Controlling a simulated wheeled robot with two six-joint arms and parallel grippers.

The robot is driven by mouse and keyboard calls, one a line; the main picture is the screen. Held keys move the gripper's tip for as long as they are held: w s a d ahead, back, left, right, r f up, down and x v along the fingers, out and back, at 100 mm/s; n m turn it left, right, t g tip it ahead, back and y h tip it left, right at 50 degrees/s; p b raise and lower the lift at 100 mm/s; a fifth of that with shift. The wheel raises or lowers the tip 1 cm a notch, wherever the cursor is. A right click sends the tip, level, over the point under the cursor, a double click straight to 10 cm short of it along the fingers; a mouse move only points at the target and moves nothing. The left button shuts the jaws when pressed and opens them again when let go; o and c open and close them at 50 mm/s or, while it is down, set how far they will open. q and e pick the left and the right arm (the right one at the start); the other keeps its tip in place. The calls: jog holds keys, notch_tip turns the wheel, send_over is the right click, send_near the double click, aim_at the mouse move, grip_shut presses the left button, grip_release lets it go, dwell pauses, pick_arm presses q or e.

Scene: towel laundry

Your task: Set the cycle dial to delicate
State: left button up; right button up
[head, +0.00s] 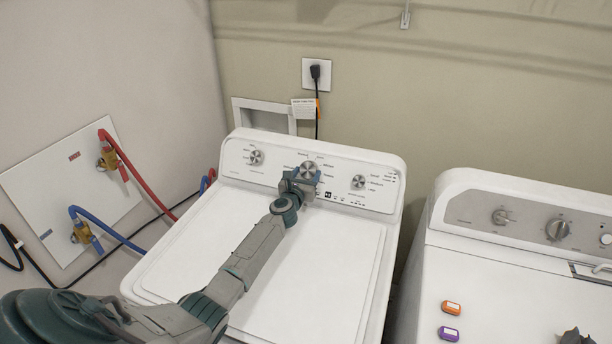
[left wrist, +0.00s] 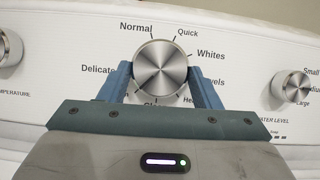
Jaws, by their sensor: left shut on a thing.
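The cycle dial (head: 309,169) is the round silver knob in the middle of the white washer's back panel. In the left wrist view the dial (left wrist: 160,66) shows face-on, with the labels Normal, Quick, Whites and Delicate around it. Delicate is at its left; the lower labels are partly hidden by my gripper.
A temperature knob (head: 256,157) is left of the dial and a water level knob (head: 358,182) is right of it. The washer lid (head: 330,260) is closed and bare. A second white machine (head: 490,270) stands at right, with orange (head: 451,307) and purple (head: 448,333) items on top.

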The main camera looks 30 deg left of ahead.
pick_arm(q)
jog(key=shift+m, duration=0.3)
jog(key=shift+a+m+h+p, duration=0.15)
jog(key=shift+m+h, duration=0.5)
jog(key=shift+m, duration=0.45)
jog(key=shift+a+m+h+p, duration=0.15)
jog(key=shift+m+h, duration=0.5)
jog(key=shift+m, duration=0.45)
jog(key=shift+a+r+m+h, duration=0.1)
jog(key=shift+m+h, duration=1)
jog(key=shift+m, duration=1.4)
jog(key=shift+s, duration=0.1)
jog(key=o, duration=1)
jog(key=s, duration=0.3)
jog(key=s+p, duration=0.1)
jog(key=s, duration=0.3)
jog(key=s+r, duration=0.1)
jog(key=s, duration=0.2)
jog(key=shift+s+a+p, duration=0.15)
jog(key=shift+s+p, duration=0.2)
jog(key=shift+p, duration=0.05)
